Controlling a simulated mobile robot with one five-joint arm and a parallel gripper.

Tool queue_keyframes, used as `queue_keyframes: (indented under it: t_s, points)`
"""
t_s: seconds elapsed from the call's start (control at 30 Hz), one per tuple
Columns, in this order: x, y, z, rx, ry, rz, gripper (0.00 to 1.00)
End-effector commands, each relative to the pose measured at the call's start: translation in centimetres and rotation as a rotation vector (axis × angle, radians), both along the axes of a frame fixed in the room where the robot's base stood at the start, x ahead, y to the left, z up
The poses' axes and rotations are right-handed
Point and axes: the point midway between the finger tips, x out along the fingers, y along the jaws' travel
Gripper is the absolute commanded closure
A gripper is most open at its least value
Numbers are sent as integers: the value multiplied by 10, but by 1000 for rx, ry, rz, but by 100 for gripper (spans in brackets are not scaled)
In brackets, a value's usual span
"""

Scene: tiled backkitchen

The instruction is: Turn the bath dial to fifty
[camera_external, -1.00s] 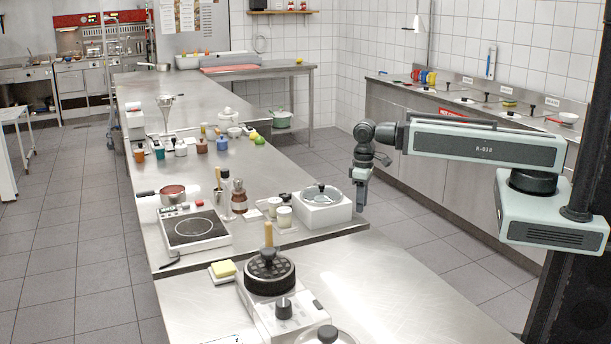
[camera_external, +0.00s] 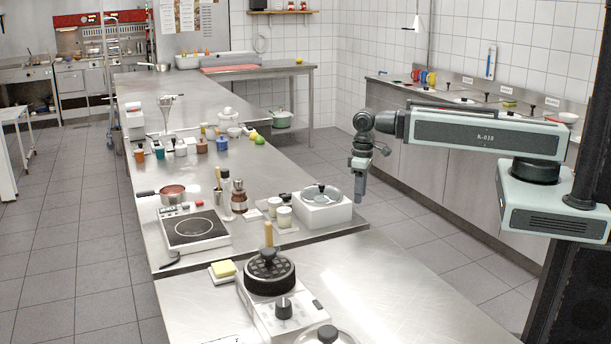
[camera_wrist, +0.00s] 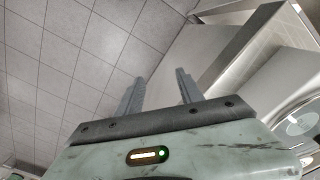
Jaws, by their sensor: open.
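A white box with a round clear lid and dark knob, which looks like the bath (camera_external: 326,214), stands at the right edge of the steel counter. No dial or scale on it can be made out. A round lidded thing at the lower right of the wrist view (camera_wrist: 303,122) may be the same box. My gripper (camera_external: 360,194) hangs pointing down, just right of the box and apart from it, past the counter edge. In the wrist view its two fingers (camera_wrist: 158,88) are spread and empty, with floor tiles and a pale panel beyond.
A black-topped appliance with a dark front knob (camera_external: 284,308) stands nearer on the counter. Small jars (camera_external: 284,217), a hotplate (camera_external: 194,229) and a saucepan (camera_external: 172,194) lie left of the box. Open floor (camera_external: 432,237) separates this counter from the right-hand one.

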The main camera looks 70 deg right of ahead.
Motion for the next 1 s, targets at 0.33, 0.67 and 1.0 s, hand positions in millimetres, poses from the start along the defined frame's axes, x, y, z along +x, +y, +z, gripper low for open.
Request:
queue_keyframes:
  t_s: [0.33, 0.67, 1.0]
  points:
    - [53, 12, 129, -7, -33, 230, 56]
    - [127, 52, 120, -10, 10, 898, 56]
    - [131, 56, 112, -7, 16, 983, 56]
